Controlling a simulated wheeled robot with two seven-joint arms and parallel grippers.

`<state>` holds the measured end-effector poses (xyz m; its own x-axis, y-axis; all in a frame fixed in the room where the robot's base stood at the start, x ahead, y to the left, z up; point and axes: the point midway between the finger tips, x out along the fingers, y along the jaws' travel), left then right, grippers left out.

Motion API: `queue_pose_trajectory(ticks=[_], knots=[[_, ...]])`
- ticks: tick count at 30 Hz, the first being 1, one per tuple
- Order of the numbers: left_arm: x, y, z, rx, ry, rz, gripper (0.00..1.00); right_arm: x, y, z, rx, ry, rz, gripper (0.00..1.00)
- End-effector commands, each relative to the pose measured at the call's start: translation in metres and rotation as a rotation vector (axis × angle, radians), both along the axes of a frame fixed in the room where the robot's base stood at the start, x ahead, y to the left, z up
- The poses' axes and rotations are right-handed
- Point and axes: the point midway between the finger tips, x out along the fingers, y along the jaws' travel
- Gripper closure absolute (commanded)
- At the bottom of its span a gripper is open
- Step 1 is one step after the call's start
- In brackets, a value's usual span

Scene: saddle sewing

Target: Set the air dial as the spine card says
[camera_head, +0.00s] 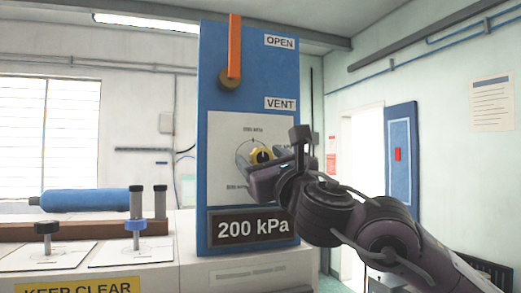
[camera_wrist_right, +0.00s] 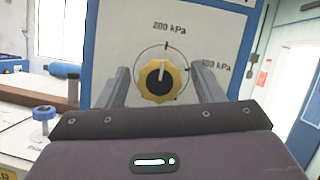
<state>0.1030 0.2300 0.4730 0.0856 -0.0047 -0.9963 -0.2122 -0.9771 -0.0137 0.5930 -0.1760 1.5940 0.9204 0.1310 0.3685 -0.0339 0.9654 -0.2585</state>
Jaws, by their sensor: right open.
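The air dial (camera_head: 262,156) is a yellow scalloped knob with a black centre on the white plate of a blue panel. It shows larger in the right wrist view (camera_wrist_right: 159,78), where its white pointer points nearly straight up, toward the "200 kPa" mark. Another kPa label stands to its right. The display (camera_head: 253,228) below reads "200 kPa". My right gripper (camera_head: 258,164) is in front of the dial. In the right wrist view its open fingers (camera_wrist_right: 162,74) stand either side of the dial, with visible gaps. I cannot identify a spine card. My left gripper is out of view.
An orange lever (camera_head: 234,48) stands upright on the panel beside "OPEN", above "VENT". At left, a blue cylinder (camera_head: 85,201) lies on a brown bar behind several knobbed posts and white sheets. A "KEEP CLEAR" label (camera_head: 78,288) is on the bench front.

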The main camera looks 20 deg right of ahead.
Motion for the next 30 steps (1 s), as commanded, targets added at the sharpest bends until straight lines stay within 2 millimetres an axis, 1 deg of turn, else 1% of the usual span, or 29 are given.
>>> queue_pose_trajectory(ticks=[1,4,11,14,21,22,30], knots=[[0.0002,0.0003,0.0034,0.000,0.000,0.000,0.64,0.0037,0.0011,0.0031,-0.001,0.000,0.001,0.39],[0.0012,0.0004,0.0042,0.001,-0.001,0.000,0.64,0.0076,0.0010,0.0036,0.000,0.000,-0.001,0.39],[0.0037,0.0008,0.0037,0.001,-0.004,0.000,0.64,0.0082,0.0011,0.0030,0.000,-0.001,-0.001,0.39],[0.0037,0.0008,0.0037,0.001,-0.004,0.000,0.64,0.0081,0.0011,0.0029,0.000,-0.001,-0.001,0.51],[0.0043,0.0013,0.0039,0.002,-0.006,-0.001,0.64,0.0082,0.0010,0.0029,0.000,0.000,-0.001,0.82],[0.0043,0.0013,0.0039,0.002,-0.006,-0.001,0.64,0.0082,0.0010,0.0029,0.000,0.000,-0.001,0.84],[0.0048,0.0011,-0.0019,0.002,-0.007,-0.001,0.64,0.0080,0.0013,0.0012,0.034,0.000,0.000,0.84]])
